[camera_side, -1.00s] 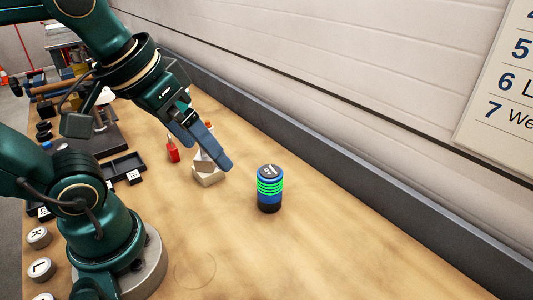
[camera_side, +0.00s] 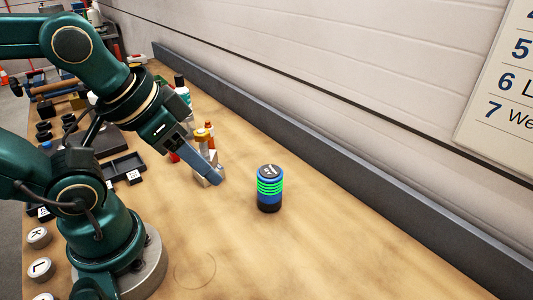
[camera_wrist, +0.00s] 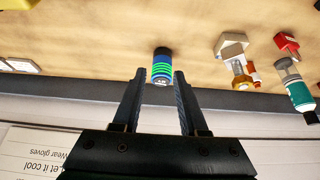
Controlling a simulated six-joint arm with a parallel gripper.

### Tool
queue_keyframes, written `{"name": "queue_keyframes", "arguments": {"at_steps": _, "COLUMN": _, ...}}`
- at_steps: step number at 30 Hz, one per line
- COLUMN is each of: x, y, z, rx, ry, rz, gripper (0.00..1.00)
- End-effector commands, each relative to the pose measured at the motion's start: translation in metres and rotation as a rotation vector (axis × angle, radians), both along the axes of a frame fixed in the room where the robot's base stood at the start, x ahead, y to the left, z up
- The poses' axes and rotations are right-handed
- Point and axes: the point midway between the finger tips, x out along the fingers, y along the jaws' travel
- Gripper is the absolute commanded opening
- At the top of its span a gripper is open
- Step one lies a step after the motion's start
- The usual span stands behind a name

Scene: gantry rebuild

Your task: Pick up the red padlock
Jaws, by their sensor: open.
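The red padlock (camera_wrist: 287,42) appears as a small red block at the upper right of the wrist view. In the side view a small red thing (camera_side: 174,157), which seems to be the padlock, is mostly hidden behind my gripper (camera_side: 216,180). My gripper is tilted down above the bench, with its fingers overlapping the pale block in that view. In the wrist view my gripper (camera_wrist: 159,76) is open, its fingers apart with nothing held. The padlock lies well to the right of the fingers there.
A blue and green banded can (camera_side: 269,190) stands on open bench; it also shows between the fingers (camera_wrist: 162,65). A pale block (camera_wrist: 230,44) with a yellow-topped item (camera_side: 203,134) and a teal-labelled bottle (camera_wrist: 299,92) are near the padlock. A wall edge (camera_side: 340,170) runs behind.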

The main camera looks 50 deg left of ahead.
Motion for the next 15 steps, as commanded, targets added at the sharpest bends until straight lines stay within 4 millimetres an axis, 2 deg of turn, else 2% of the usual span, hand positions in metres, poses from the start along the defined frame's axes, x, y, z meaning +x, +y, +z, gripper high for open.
{"name": "queue_keyframes", "arguments": {"at_steps": 7, "x": 0.001, "y": 0.000, "z": 0.008, "rx": 0.000, "ry": -0.003, "rz": 0.000, "gripper": 0.42}}
{"name": "queue_keyframes", "arguments": {"at_steps": 14, "x": 0.001, "y": 0.000, "z": 0.050, "rx": 0.000, "ry": -0.007, "rz": 0.000, "gripper": 0.42}}
{"name": "queue_keyframes", "arguments": {"at_steps": 15, "x": 0.002, "y": 0.006, "z": 0.050, "rx": 0.032, "ry": 0.006, "rz": -0.008, "gripper": 0.42}}
